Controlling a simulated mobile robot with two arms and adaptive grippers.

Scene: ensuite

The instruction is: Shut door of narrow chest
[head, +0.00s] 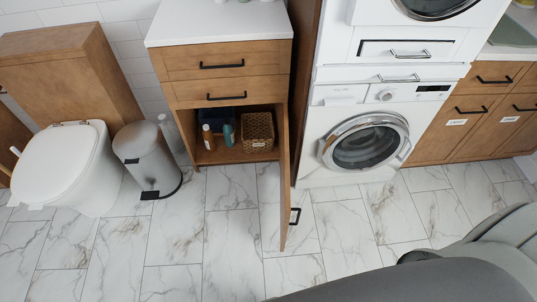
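The narrow chest (222,92) is wooden with a white top and two drawers with black handles. Its lower compartment is open. The door (284,186) is hinged on the right and swung outward toward me, seen nearly edge-on. Its black handle (295,215) shows on the door's right side near the free end. Neither of my grippers is in view; part of my own grey body shows at the lower right.
A grey pedal bin (148,160) and a white toilet (62,165) stand left of the chest. A washing machine (365,142) stands right of the door. Wooden cabinets (489,105) are at the far right. The marble-tiled floor (185,245) in front is clear.

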